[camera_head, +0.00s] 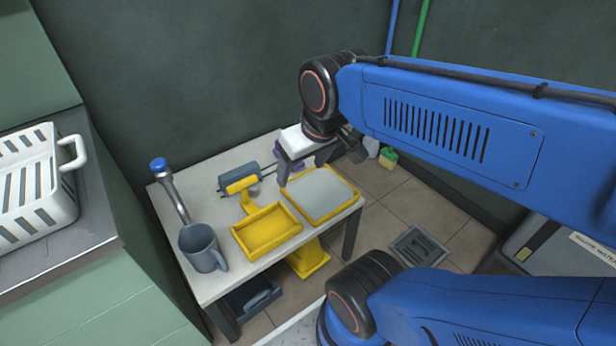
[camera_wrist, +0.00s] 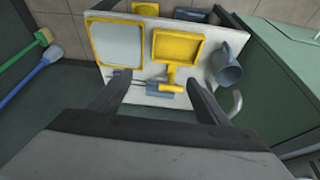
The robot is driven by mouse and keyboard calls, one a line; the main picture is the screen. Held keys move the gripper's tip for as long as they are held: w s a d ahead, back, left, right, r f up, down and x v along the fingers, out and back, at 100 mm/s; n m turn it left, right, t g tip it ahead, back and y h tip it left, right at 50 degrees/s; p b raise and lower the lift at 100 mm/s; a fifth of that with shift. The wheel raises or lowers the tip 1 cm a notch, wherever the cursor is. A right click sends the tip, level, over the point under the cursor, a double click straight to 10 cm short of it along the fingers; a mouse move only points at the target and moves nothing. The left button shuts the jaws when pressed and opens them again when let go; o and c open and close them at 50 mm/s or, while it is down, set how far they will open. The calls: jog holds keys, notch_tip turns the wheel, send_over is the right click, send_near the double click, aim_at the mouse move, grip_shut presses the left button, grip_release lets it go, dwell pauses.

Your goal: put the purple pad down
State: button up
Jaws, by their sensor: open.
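The purple pad (camera_head: 292,159) is mostly hidden behind my gripper in the head view, by the back right part of the white table (camera_head: 217,287). The wrist view shows the open fingers (camera_wrist: 158,80) on either side of a grey and yellow tool.
On the table are a yellow-framed tray (camera_head: 320,193), a yellow dustpan-like scoop (camera_head: 266,230), a grey-headed tool (camera_head: 238,178), a grey mug (camera_head: 202,248) and a blue-knobbed lever (camera_head: 174,190). A white basket (camera_head: 35,185) sits on the left counter. A dark wall stands close behind.

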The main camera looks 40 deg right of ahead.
jog(key=s, duration=0.2)
jog(key=shift+s+a+f, duration=0.25)
jog(key=shift+s+f, duration=0.1)
jog(key=shift+f, duration=0.05)
dwell(1.1)
